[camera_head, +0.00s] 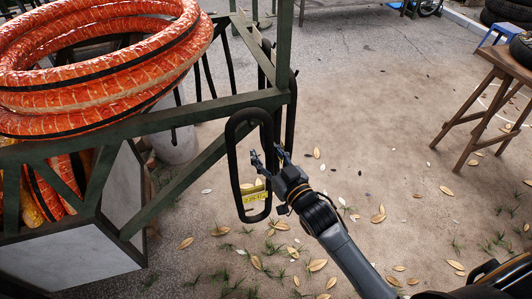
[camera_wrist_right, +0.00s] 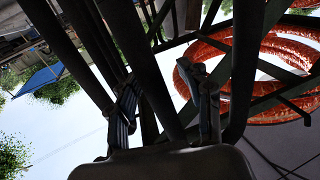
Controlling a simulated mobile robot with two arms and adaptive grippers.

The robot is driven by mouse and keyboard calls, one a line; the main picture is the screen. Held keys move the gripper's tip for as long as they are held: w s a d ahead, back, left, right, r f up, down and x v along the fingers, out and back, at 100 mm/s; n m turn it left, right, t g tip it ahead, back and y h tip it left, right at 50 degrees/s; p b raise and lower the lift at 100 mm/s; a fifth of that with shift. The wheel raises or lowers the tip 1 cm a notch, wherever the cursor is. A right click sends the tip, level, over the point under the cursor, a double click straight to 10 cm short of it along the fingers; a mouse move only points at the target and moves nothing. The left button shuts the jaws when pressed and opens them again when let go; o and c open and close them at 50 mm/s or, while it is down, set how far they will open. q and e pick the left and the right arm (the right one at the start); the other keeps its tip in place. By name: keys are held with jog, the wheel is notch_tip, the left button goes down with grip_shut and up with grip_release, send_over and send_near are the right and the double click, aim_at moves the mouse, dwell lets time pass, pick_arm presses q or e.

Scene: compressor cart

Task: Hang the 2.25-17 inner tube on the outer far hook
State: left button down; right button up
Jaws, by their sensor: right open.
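My right gripper (camera_head: 267,160) is open at the tube's right side. In the right wrist view, the open fingers (camera_wrist_right: 166,108) stand apart with a dark strand (camera_wrist_right: 145,60) passing between them; I see no grip on it. Which hook is the outer far one cannot be told. My left gripper is not in view.
Other black tubes (camera_head: 231,58) hang farther along the green frame (camera_head: 150,124). Orange hose coils (camera_head: 95,85) lie on the cart at left. A wooden table (camera_head: 492,85) stands at right. The leaf-strewn ground between is open.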

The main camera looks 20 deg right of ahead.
jog(key=shift+f, duration=0.15)
jog(key=shift+s, duration=0.15)
jog(key=v, duration=1.2)
jog(key=s+d+f+g+h, duration=0.1)
jog(key=s+f+g, duration=0.1)
jog(key=f, duration=0.8)
jog(key=s+d+f+m+g+h, duration=0.1)
jog(key=s+d+f+g, duration=0.15)
jog(key=f, duration=0.85)
jog(key=s+f+g+h, duration=0.1)
jog(key=s+f+g, duration=0.15)
jog(key=f, duration=0.75)
jog(key=s+d+f+g+p, duration=0.1)
jog(key=s+f+g, duration=0.3)
jog(key=s+f, duration=0.6)
jog(key=s+f+g+h, duration=0.1)
jog(key=s+f+g, duration=0.4)
jog(key=s+f, duration=0.5)
jog(key=s, duration=0.8)
jog(key=shift+d+h+p, duration=0.3)
jog(key=shift+d+p, duration=0.1)
jog(key=shift+s+f, duration=0.1)
jog(key=shift+s, duration=0.05)
